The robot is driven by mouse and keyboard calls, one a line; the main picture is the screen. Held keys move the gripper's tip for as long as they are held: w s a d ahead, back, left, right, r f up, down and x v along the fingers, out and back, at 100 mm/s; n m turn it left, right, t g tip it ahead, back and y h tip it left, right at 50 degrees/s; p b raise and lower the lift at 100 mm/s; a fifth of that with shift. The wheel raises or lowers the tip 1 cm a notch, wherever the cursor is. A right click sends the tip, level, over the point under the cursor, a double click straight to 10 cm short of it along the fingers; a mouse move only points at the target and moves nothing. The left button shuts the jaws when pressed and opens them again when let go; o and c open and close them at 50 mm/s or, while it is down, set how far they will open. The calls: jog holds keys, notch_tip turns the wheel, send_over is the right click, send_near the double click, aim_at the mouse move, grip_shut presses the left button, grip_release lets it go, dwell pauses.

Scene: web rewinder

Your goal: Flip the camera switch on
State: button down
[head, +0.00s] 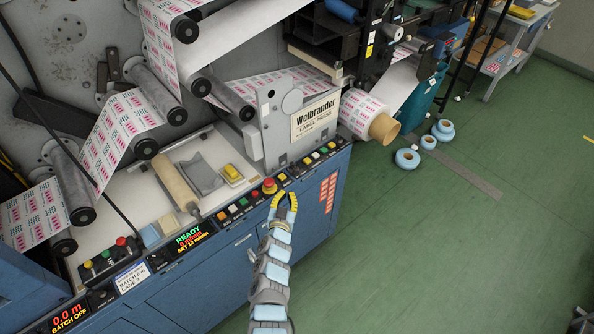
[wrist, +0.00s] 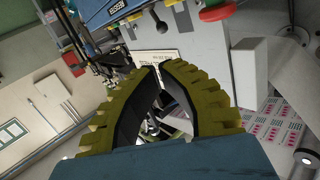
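My gripper (head: 285,198) is in front of the right part of the machine's button row, close to the red mushroom button (head: 269,186). Its yellow ribbed fingers have a gap between them, with nothing held. In the wrist view the fingers (wrist: 159,66) lean towards each other, their tips close together. The front panel (head: 240,207) carries a row of small coloured buttons and switches. Their labels are too small to read, so I cannot tell which one is the camera switch or how it is set. The display (head: 190,238) reads READY in green.
The Welbrander label press (head: 316,117) rises behind the button row. A wooden roller (head: 177,187) and a yellow block (head: 232,173) lie on the machine bed.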

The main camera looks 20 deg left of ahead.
jog(key=shift+w, duration=0.15)
jog(key=b, duration=0.5)
send_near(294, 164)
jog(key=shift+w, duration=0.7)
jog(key=b+x, duration=0.2)
jog(key=b, duration=0.1)
jog(key=b+x, duration=0.1)
jog(key=b, duration=0.1)
jog(key=shift+w+a+f, duration=0.2)
jog(key=shift+w+f, duration=0.15)
jog(key=b+x, duration=0.2)
jog(key=b, duration=0.2)
jog(key=shift+w+r, duration=0.15)
jog(key=shift+w, duration=0.1)
jog(key=shift+w+d+r, duration=0.1)
jog(key=shift+r, duration=0.1)
dwell(0.3)
